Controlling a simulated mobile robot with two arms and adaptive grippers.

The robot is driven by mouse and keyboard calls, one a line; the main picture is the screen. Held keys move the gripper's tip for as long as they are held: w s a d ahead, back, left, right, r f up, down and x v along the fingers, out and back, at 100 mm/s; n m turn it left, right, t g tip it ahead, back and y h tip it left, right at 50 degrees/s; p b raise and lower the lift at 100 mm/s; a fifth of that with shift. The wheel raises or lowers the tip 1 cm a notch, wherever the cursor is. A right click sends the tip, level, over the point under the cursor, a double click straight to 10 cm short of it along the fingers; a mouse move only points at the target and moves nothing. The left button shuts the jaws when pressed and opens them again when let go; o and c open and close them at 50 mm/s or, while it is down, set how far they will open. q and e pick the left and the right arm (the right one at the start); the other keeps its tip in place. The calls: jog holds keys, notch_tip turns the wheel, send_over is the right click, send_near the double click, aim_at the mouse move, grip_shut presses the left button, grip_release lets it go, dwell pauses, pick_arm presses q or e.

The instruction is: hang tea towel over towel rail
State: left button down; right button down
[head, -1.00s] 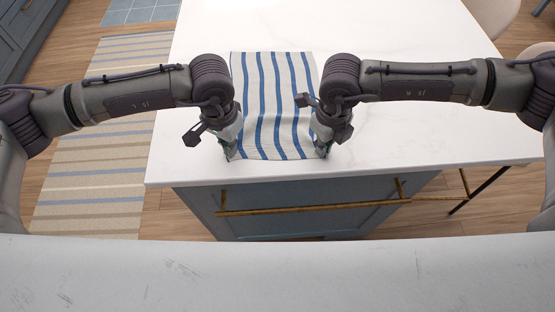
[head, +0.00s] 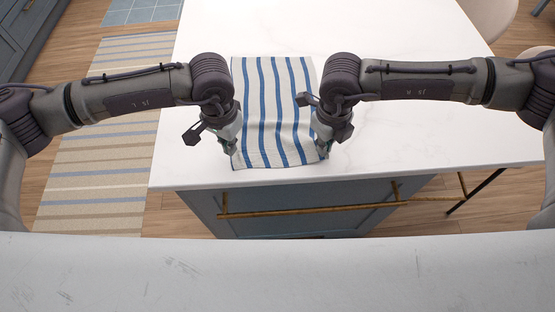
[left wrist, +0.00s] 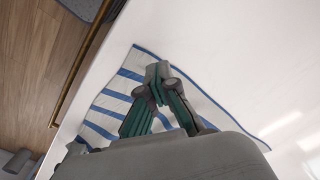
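The tea towel (head: 268,110), white with blue stripes, lies spread on the white counter with its stripes running away from me. Its near part is slightly rippled. My left gripper (head: 234,148) is at the towel's left edge near the front corner. In the left wrist view its fingertips (left wrist: 158,72) meet at the towel's edge, with the thin cloth (left wrist: 110,105) seemingly pinched between them. My right gripper (head: 321,150) is at the towel's right edge near the other front corner. Its fingertips are mostly hidden by its wrist. The brass towel rail (head: 300,209) runs along the cabinet front below the counter edge.
The white counter (head: 410,120) is clear to the right of and behind the towel. The blue-grey cabinet (head: 280,225) is under it. A striped rug (head: 105,140) lies on the wooden floor at left. Pale chairs (head: 490,15) stand at the far right.

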aim_at(240, 160)
pick_arm(q)
notch_tip(240, 160, up, 2)
jog(key=shift+s+p, duration=0.1)
jog(key=shift+p, duration=0.5)
jog(key=c, duration=1.9)
grip_release()
jog(key=o, duration=1.2)
jog(key=shift+d+r, duration=0.15)
jog(key=shift+c, duration=1.4)
jog(key=r, duration=0.1)
jog(key=d+r+n, duration=0.1)
jog(key=r, duration=0.1)
jog(key=s+r+n, duration=0.1)
jog(key=r, duration=0.1)
jog(key=shift+d+r, duration=0.25)
jog(key=shift+d, duration=0.05)
jog(key=shift+c, duration=0.2)
notch_tip(240, 160, down, 10)
jog(key=shift+r, duration=0.15)
